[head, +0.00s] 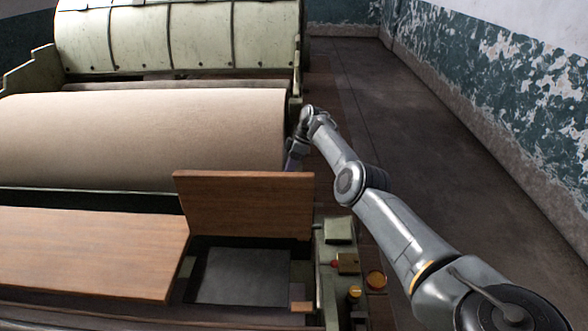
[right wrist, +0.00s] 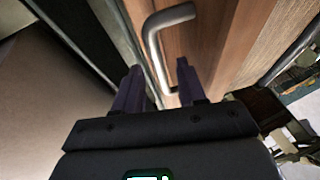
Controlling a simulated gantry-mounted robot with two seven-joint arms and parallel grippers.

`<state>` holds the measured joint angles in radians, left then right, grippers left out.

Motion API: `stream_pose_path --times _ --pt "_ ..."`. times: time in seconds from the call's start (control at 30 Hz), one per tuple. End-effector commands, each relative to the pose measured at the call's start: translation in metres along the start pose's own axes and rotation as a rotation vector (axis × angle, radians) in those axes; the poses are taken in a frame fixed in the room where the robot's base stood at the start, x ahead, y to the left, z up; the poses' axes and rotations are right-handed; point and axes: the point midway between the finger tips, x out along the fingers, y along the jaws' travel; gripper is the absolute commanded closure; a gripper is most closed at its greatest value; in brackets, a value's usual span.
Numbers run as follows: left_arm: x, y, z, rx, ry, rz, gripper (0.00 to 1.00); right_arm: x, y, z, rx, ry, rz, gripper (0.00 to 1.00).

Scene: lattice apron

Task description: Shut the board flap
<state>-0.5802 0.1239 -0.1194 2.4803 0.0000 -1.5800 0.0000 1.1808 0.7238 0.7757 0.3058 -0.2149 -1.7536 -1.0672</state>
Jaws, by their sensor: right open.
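The board flap (head: 245,205) is a brown wooden panel standing raised, close to upright, over an open recess (head: 240,277) in the head view. In the right wrist view the flap (right wrist: 215,45) fills the upper middle and carries a bent metal handle (right wrist: 154,45). My right gripper (head: 293,162) is at the far side of the flap near its right end, partly hidden by it. In the right wrist view its two dark fingers (right wrist: 159,67) are open, with the handle's bar showing between them. Whether they touch the bar I cannot tell. My left gripper is not in view.
A wooden board (head: 85,250) lies flat left of the recess. A large tan roller (head: 140,135) lies behind the flap. A green panel with knobs and a red button (head: 375,280) is at the recess's right. The floor (head: 400,110) beyond is clear.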

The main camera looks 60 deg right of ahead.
Motion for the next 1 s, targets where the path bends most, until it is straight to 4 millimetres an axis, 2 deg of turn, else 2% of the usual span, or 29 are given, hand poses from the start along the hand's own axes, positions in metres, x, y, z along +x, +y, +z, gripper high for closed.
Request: stream_pose_path --times 0.37,0.6,0.63,1.0 --pt "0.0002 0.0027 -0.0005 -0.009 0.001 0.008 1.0 0.0045 -0.0006 -0.0015 -0.003 -0.001 -0.001 0.61" --pt "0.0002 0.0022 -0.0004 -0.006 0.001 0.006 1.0 0.0044 -0.0006 -0.0014 -0.003 -0.001 -0.001 0.98" --pt "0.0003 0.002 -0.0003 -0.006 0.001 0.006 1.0 0.0043 -0.0006 -0.0014 -0.003 -0.001 -0.001 1.0" --pt "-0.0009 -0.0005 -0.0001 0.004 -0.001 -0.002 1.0 0.0043 -0.0013 -0.0032 -0.005 -0.001 0.001 1.0"
